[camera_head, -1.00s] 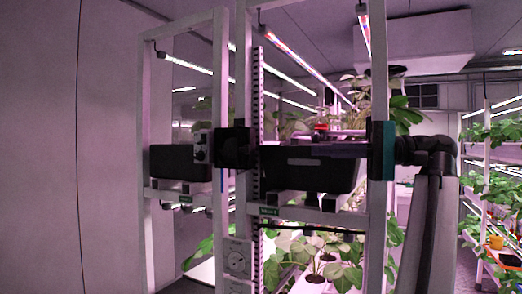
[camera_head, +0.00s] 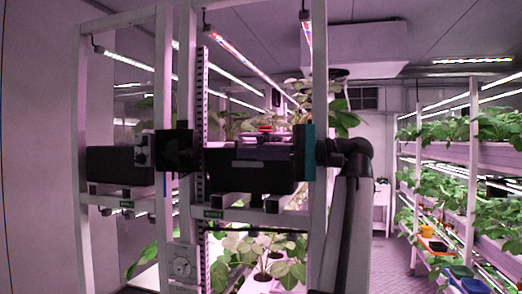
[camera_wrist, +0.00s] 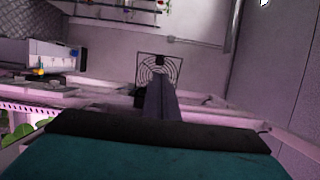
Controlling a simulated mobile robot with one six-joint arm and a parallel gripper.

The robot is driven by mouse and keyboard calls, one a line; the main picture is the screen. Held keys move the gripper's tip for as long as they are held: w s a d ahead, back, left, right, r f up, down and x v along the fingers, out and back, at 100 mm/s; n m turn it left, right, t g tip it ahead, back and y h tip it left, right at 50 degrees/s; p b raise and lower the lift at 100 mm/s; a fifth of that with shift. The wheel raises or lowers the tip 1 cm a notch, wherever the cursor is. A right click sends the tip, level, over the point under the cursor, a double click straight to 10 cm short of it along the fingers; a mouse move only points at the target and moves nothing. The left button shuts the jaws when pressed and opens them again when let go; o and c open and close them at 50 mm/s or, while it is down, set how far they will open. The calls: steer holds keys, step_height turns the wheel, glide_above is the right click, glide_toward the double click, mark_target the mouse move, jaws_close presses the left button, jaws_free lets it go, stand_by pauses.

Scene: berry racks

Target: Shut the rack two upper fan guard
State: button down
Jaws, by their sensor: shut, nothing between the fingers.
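A square fan guard (camera_wrist: 173,64) with concentric rings shows in the middle of the wrist view. My gripper (camera_wrist: 159,76) is shut and empty. Its dark fingers point at the guard and cover its lower middle. I cannot tell whether they touch it. In the head view my arm reaches in from the right, with its teal wrist band in front of a white rack post. I cannot tell whether this block belongs to the guard, or how far the guard stands open.
White rack posts (camera_head: 187,80) stand close around my arm. A panel with a round dial (camera_head: 183,262) hangs lower down. Planted shelves (camera_head: 470,150) stand at the right, with an open aisle floor (camera_head: 398,275) between.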

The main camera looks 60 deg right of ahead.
mark_target(191, 152)
steer(key=p+x, duration=0.3)
steer(key=x, duration=0.7)
steer(key=shift+w, duration=0.1)
steer(key=shift+a, duration=0.15)
stand_by(0.3)
